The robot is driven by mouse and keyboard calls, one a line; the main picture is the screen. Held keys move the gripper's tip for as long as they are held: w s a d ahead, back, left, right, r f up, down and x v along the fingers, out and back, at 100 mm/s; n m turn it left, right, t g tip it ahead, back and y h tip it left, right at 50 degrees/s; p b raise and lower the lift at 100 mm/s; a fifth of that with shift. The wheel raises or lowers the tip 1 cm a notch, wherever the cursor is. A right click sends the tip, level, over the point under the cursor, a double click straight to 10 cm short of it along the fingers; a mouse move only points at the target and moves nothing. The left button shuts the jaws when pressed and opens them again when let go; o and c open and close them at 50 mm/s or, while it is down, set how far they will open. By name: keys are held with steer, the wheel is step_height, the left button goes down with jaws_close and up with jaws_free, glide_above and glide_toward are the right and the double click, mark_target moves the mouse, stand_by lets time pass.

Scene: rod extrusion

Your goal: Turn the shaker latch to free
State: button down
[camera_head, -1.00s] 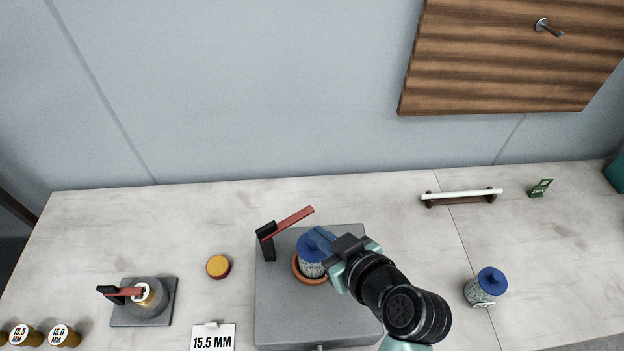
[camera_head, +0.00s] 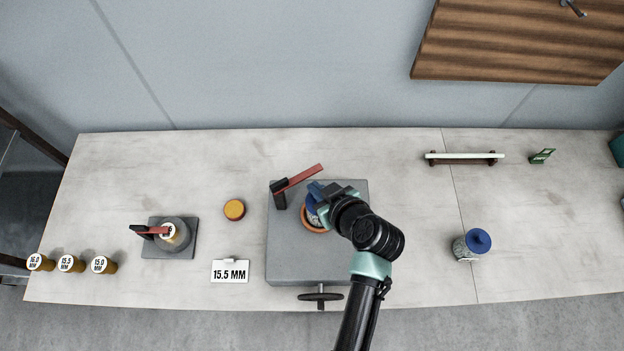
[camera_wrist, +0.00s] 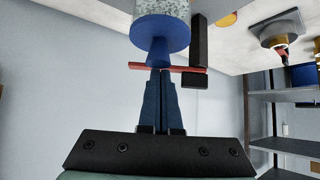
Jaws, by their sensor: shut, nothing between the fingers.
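The shaker is a grey block (camera_head: 290,260) with a terracotta ring (camera_head: 312,228) on top. A speckled jar with a blue lid (camera_wrist: 160,35) stands in the ring, partly hidden by my gripper in the head view. The latch is a red bar (camera_head: 303,177) on a black post (camera_head: 280,193) at the block's back left; it points up and right, away from the jar. In the wrist view the red bar (camera_wrist: 190,68) crosses behind the lid's knob. My gripper (camera_wrist: 160,74) is shut and empty, fingertips at the knob; I cannot tell whether they touch.
A second latch stand (camera_head: 170,250) and a yellow-topped button (camera_head: 234,210) are to the left. A "15.5 MM" card (camera_head: 230,272) stands front left. Another blue-lidded jar (camera_head: 472,245) and a pale rod on a rack (camera_head: 464,157) are to the right. A handwheel (camera_head: 320,297) projects at the block's front.

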mark_target(297, 177)
steer(key=shift+x, duration=1.4)
steer(key=shift+w+a+n+b, duration=0.1)
steer(key=shift+w+n+b, duration=0.1)
steer(key=shift+n+b, duration=0.15)
steer(key=shift+w+y, duration=0.1)
steer(key=shift+y, duration=0.2)
